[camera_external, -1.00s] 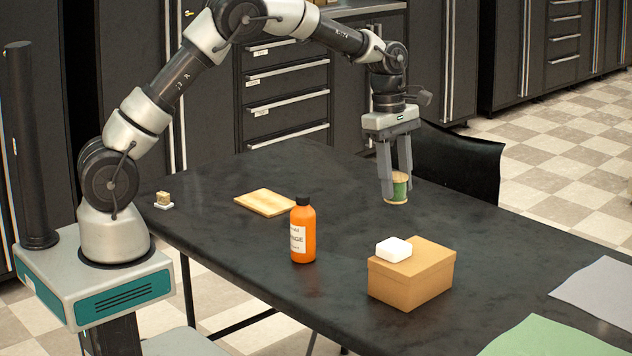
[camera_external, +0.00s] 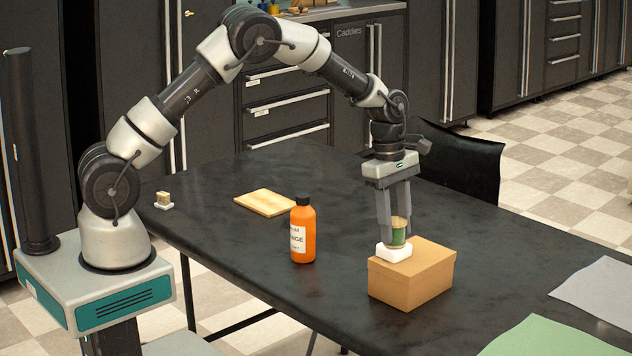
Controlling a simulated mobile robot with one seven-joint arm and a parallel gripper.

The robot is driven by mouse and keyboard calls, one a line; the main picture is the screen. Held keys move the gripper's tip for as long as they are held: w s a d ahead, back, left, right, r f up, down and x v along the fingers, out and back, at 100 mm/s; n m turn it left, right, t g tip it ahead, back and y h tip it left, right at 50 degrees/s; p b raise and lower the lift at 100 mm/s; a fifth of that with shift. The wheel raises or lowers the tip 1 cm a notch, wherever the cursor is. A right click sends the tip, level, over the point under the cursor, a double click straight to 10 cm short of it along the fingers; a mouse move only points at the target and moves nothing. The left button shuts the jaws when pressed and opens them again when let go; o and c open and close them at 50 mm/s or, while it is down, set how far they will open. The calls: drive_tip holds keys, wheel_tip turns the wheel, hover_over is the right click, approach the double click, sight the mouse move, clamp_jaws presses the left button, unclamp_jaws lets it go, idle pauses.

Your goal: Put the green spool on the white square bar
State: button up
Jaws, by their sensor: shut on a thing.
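The green spool (camera_external: 398,235) has pale wooden ends and stands upright between the fingers of my gripper (camera_external: 396,228), which is shut on it. The white square bar (camera_external: 393,252) lies on top of a brown cardboard box (camera_external: 412,275), at its back left corner. The spool is directly over the bar, and its lower end appears to touch or nearly touch the bar's top. I cannot tell which. My fingers hide part of the spool's sides.
An orange bottle (camera_external: 303,232) with a black cap stands left of the box. A wooden board (camera_external: 265,202) and a small tan block on a white piece (camera_external: 163,200) lie farther left. Grey (camera_external: 598,290) and green (camera_external: 555,338) sheets lie at the right. The back of the dark table is clear.

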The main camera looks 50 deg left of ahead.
drive_tip(key=shift+f, duration=0.1)
drive_tip(key=o, duration=1)
